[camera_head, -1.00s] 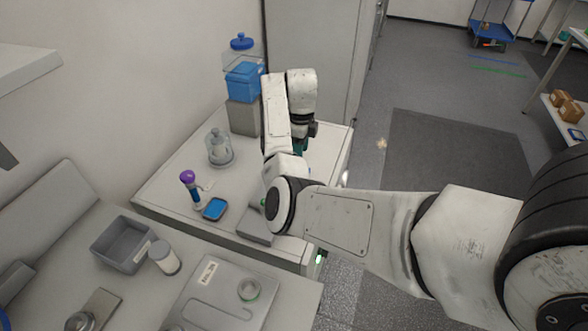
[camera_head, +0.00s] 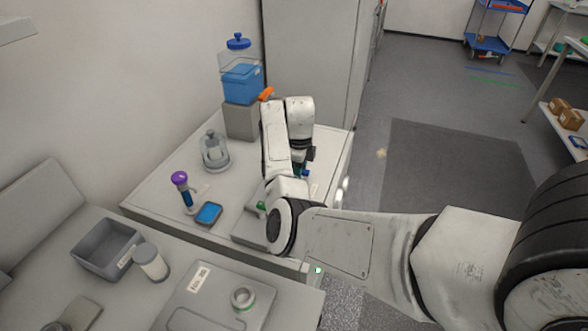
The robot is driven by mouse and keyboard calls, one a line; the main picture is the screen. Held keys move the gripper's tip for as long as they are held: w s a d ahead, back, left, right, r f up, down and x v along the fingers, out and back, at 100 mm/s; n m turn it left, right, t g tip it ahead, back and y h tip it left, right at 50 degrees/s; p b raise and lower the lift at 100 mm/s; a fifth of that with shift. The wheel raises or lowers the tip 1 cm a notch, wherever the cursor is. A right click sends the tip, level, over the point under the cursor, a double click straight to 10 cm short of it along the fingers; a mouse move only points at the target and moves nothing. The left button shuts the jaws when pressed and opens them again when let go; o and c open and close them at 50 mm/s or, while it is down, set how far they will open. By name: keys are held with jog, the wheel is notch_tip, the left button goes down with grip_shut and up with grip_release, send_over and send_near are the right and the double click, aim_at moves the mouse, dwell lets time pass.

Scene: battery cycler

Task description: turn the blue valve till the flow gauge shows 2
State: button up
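My gripper (camera_head: 309,156) is at the far end of my bent arm, over the right part of the white bench. Only a dark part of it shows below the pale wrist, and its fingertips are hidden, so I cannot tell whether it is open or shut. A small blue-and-green piece (camera_head: 305,173) shows just below it; I cannot tell whether this is the blue valve or whether the gripper touches it. I cannot make out a flow gauge or its reading. A grey plate with a small green part (camera_head: 261,206) lies partly behind my arm.
A clear tank with blue liquid (camera_head: 242,84) stands on a grey block, an orange part beside it. A glass jar (camera_head: 215,152), a purple-topped tube (camera_head: 182,187) and a blue-screened device (camera_head: 209,213) stand left of my arm. A grey bin (camera_head: 106,250) is nearer.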

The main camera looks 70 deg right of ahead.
jog(key=shift+w+a+m, duration=0.1)
jog(key=shift+a+m, duration=0.15)
jog(key=shift+m, duration=0.15)
jog(key=shift+c, duration=0.2)
jog(key=shift+o, duration=0.5)
jog(key=shift+a+m, duration=0.2)
jog(key=shift+m, duration=0.4)
jog(key=o, duration=0.5)
jog(key=a+m, duration=0.1)
jog(key=m, duration=0.2)
jog(key=shift+w+a+p, duration=0.15)
jog(key=shift+a+p, duration=0.15)
jog(key=shift+a, duration=0.05)
jog(key=shift+a+m, duration=0.2)
jog(key=shift+m, duration=0.5)
jog(key=c, duration=0.4)
jog(key=shift+w, duration=0.1)
